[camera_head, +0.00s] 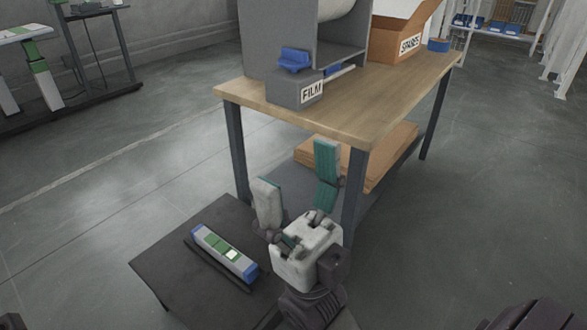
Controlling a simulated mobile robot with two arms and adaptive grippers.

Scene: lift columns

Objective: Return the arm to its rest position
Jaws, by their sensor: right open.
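My right gripper (294,165) is in the lower middle of the head view. Its two fingers, with teal inner pads, are spread wide apart, and nothing shows between them. It is in front of the wooden table's near corner as seen here; I cannot tell the exact gap to the table. My left gripper is not in view. A grey lift column (212,240) with blue ends and green markings lies on a low dark stand (160,262), left of my right gripper and apart from it.
The wooden table (350,115) has dark legs and a lower shelf with flat cardboard (385,150). It holds a grey FILM holder (285,92) and a SPARES box (395,42). A bench (95,10) stands at far left.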

